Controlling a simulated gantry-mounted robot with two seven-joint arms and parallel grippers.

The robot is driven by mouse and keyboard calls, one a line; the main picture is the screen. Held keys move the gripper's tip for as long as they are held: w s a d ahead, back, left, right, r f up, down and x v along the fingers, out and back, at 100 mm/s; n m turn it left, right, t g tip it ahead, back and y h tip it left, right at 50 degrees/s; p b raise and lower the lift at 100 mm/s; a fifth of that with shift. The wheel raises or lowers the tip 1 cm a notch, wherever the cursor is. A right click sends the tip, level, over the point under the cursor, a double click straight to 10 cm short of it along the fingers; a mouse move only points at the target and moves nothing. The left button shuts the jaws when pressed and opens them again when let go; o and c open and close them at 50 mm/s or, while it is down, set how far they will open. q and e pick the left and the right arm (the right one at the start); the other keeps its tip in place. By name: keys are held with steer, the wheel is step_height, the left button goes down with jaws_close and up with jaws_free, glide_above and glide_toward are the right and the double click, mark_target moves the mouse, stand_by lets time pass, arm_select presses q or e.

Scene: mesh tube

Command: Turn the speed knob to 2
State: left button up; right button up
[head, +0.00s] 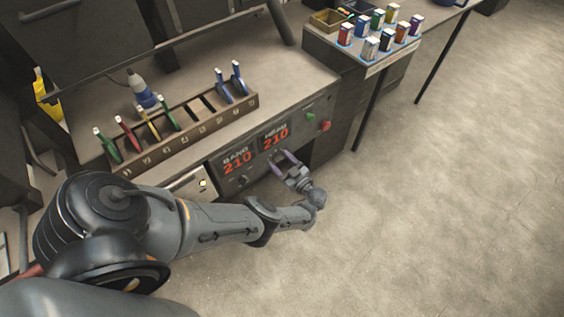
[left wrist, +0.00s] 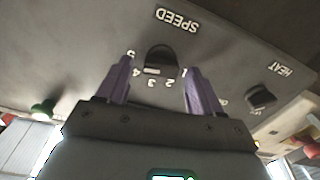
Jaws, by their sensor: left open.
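The black speed knob (left wrist: 160,60) sits on the grey panel under the label SPEED, which appears upside down in the left wrist view. Numbers from 1 to 5 ring it; I cannot tell for sure which one it points to. My left gripper (left wrist: 159,67) is open, its two purple fingers on either side of the knob in the picture. I cannot tell whether they touch it. In the head view the left gripper (head: 280,158) is at the panel's front, below the red displays. My right gripper is not in view.
A second black knob (left wrist: 262,97) marked HEAT is to the right in the wrist view. The head view shows a green button (head: 310,115), a red button (head: 325,126) and a tool rack (head: 190,130) on the bench. Open floor lies to the right.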

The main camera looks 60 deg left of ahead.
arm_select(q)
steer(key=c, duration=1.1)
steer(key=shift+o, duration=0.2)
